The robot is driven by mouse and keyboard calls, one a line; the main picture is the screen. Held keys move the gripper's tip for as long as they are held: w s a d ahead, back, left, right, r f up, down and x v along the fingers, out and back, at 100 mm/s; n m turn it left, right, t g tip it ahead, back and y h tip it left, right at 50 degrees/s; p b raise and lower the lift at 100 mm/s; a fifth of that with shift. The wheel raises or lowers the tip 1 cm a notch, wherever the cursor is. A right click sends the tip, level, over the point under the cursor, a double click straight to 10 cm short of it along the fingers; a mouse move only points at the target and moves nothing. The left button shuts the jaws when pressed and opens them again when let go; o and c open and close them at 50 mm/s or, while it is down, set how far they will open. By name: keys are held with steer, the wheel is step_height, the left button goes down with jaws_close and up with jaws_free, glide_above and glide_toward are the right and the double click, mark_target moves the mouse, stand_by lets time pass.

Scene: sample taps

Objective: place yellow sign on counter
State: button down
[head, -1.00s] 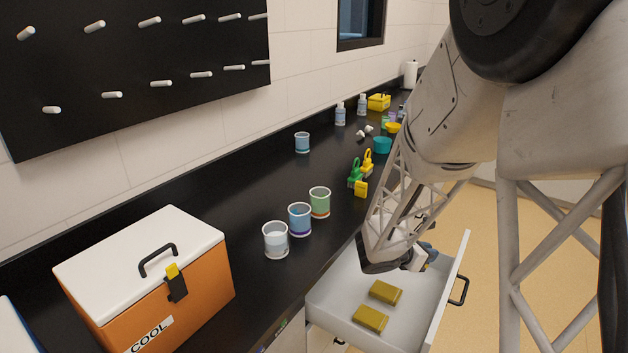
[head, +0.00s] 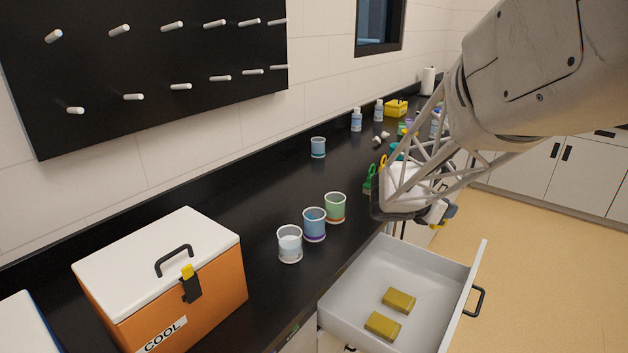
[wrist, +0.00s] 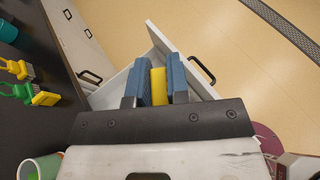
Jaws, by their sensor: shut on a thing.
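My gripper (head: 438,212) is shut on a thin yellow piece, the yellow sign (wrist: 158,85), which sits between its blue finger pads in the wrist view. In the head view the sign is mostly hidden by my gripper; only a bit of yellow shows below the fingers. My gripper is above the far part of the open drawer, to the right of the counter's front edge. The black counter (head: 246,183) runs along the wall. The drawer (head: 425,262) holds two dull yellow blocks (head: 398,300), (head: 382,325).
Cups in white (head: 290,244), blue (head: 314,225) and green (head: 336,207) stand near the counter edge. An orange cooler (head: 170,280) stands at the left. Counter between the cups and the wall is clear.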

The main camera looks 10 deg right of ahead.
steer(key=w+a+n+t+y, duration=0.1)
steer(key=w+a+n+t, duration=0.1)
steer(key=w+a, duration=0.95)
steer(key=w+a+n+t+y, duration=0.1)
steer(key=w+a+n+t, duration=0.1)
steer(key=w+a, duration=0.9)
steer(key=w+a+n+t+y, duration=0.1)
steer(key=w+a+n+t, duration=0.15)
steer(key=w+a, duration=1.2)
step_height(320, 180, down, 5)
steer(key=shift+w+d+f, duration=0.1)
steer(key=shift+d+f, duration=0.05)
steer(key=shift+f, duration=0.05)
steer(key=shift+f, duration=0.1)
steer(key=shift+f, duration=3.05)
steer(key=shift+f, duration=1.85)
